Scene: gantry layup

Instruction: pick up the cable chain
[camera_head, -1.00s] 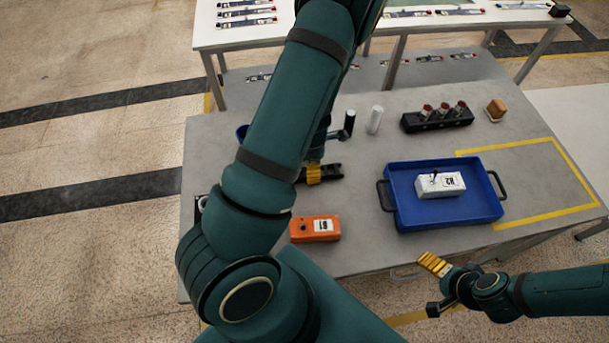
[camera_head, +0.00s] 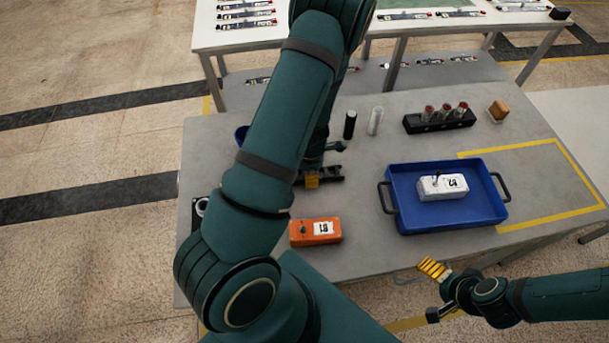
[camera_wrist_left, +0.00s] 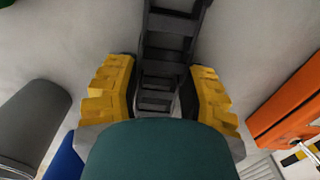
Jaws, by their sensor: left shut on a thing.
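The cable chain (camera_head: 332,174) is a black, ladder-like strip of links lying on the grey table, partly hidden behind my left arm in the head view. In the left wrist view the chain (camera_wrist_left: 167,45) runs away from me between the two yellow fingers. My left gripper (camera_head: 312,181) is at the chain; in the wrist view my left gripper (camera_wrist_left: 164,95) has a finger on each side of it and is shut on it. I cannot tell any gap under the chain. My right gripper (camera_head: 434,270) is off the front table edge, away from the chain; its opening is unclear.
An orange box (camera_head: 315,231) lies just in front of the chain. A blue tray (camera_head: 400,222) with a white box (camera_head: 441,186) stands to the right. A black cylinder (camera_head: 350,124), a white cylinder (camera_head: 375,121) and a black holder (camera_head: 438,121) stand behind.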

